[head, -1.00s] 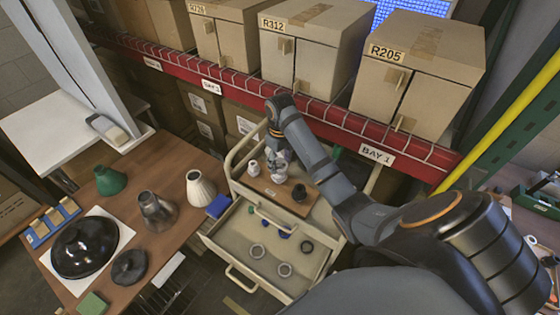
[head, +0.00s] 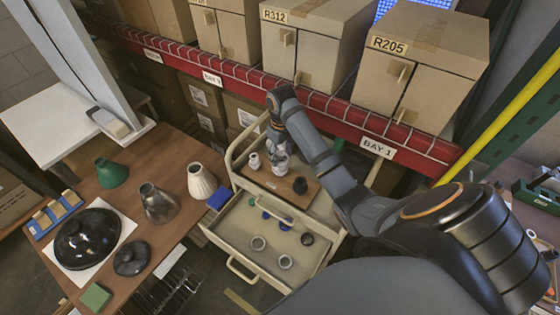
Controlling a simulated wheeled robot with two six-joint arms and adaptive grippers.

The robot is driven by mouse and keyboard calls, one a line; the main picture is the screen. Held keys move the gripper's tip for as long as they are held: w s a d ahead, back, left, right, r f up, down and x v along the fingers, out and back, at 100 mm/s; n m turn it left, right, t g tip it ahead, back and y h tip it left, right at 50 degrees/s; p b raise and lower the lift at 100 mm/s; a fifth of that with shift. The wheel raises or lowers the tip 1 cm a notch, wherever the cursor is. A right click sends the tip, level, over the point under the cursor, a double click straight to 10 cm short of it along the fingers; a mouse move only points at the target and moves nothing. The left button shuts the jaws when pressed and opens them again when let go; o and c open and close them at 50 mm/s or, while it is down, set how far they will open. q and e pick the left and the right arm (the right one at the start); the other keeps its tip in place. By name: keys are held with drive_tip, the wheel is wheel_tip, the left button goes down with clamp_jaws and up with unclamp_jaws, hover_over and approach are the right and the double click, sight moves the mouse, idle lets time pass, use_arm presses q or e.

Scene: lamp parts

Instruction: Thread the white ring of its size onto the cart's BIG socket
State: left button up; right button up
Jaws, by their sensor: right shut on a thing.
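The cart (head: 227,230) stands in the middle of the head view with a brown board (head: 262,181) on its top. On the board are a small white socket (head: 254,161) at the left and a black socket (head: 300,186) at the right. My right gripper (head: 279,158) is low over the board between them, shut on a small white part that looks like a ring. Fingers and distance hide whether it is around a socket. Two pale rings (head: 258,243) (head: 285,262) and a black ring (head: 307,239) lie in the open drawer. My left gripper is out of view.
A brown table (head: 190,225) at the left holds a black dome (head: 85,238), a metal shade (head: 158,203), a cream shade (head: 201,182) and a green shade (head: 110,172). A red shelf beam (head: 240,89) with boxes runs behind the cart.

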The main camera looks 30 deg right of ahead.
sight(281, 161)
drive_tip(key=shift+f+b, duration=0.35)
drive_tip(key=shift+f, duration=0.95)
drive_tip(key=shift+f+p, duration=0.3)
drive_tip(key=shift+f, duration=0.35)
idle(0.7)
drive_tip(key=shift+o, duration=0.8)
drive_tip(key=c, duration=0.6)
drive_tip(key=shift+s, duration=0.1)
drive_tip(key=shift+f, duration=0.2)
drive_tip(key=shift+s, duration=0.1)
